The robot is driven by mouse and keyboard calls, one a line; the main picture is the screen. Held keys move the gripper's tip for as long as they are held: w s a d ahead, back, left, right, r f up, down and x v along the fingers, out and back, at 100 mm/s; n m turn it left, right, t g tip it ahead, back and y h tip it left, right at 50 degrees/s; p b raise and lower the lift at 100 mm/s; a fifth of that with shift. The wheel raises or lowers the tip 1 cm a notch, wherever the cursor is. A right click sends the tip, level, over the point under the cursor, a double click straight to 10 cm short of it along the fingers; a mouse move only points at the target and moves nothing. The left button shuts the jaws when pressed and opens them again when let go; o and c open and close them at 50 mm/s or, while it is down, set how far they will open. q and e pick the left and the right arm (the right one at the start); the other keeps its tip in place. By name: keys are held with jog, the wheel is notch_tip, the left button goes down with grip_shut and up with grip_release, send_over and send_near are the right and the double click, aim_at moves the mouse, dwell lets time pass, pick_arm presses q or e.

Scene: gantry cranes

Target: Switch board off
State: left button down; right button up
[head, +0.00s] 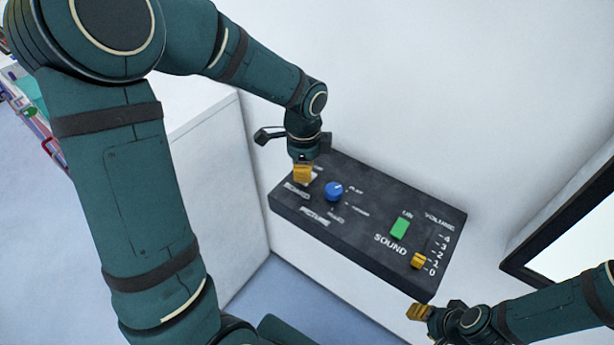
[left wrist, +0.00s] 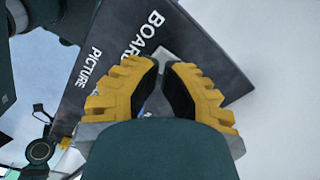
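The dark control board (head: 362,222) is fixed to a white wall and carries the labels BOARD, PICTURE, SOUND and VOLUME. My left gripper (head: 302,174) is at its left end, over the BOARD label. In the left wrist view the fingertips (left wrist: 161,66) are a small gap apart, in front of a light patch (left wrist: 165,53) beside the BOARD lettering. That patch may be the board switch; the fingers mostly hide it, and its position and any contact are unclear. My right gripper (head: 419,312) is below the board's lower right corner, touching nothing visible; its finger gap cannot be made out.
The board (left wrist: 190,35) also has a blue knob (head: 334,191), a green SOUND switch (head: 400,228) and a yellow volume slider (head: 418,261). A black-framed panel (head: 560,230) is at the right. A white cabinet (head: 215,165) stands left of the board.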

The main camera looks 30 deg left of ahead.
pick_arm(q)
jog(key=shift+f+b, duration=0.8)
jog(key=shift+f, duration=0.35)
dwell(0.5)
jog(key=shift+r, duration=0.1)
jog(key=shift+r+p, duration=3)
jog(key=shift+r, duration=0.5)
jog(key=shift+f, duration=0.1)
